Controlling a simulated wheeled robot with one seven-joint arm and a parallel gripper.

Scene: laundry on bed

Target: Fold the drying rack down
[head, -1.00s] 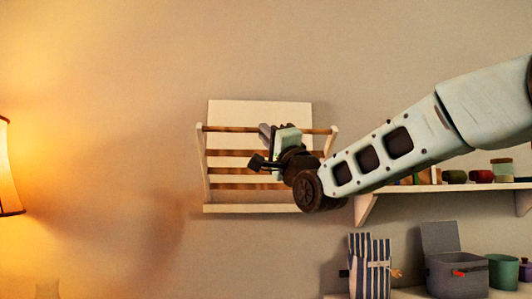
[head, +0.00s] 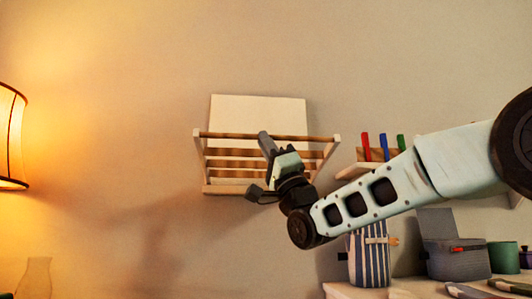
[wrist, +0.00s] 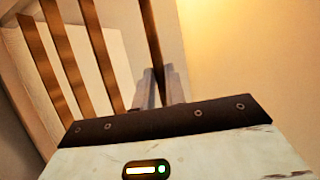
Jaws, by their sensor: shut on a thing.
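The drying rack is mounted on the wall, with a pale back board (head: 258,115) and several brown wooden rods between two pale side arms. Its frame leans out from the wall, partly folded down, with the outermost rod (head: 225,135) at the front. My gripper (head: 266,142) is at the middle of that outermost rod and shut on it. In the wrist view, the rod (wrist: 152,35) runs down to the grey fingers (wrist: 160,88), which hide the contact.
A shelf (head: 357,171) with red, blue and green items is right of the rack. Below stand a striped bag (head: 368,265), a grey box (head: 455,260) and a green pot (head: 503,258). A lit lamp (head: 10,140) is at left. The wall left of the rack is clear.

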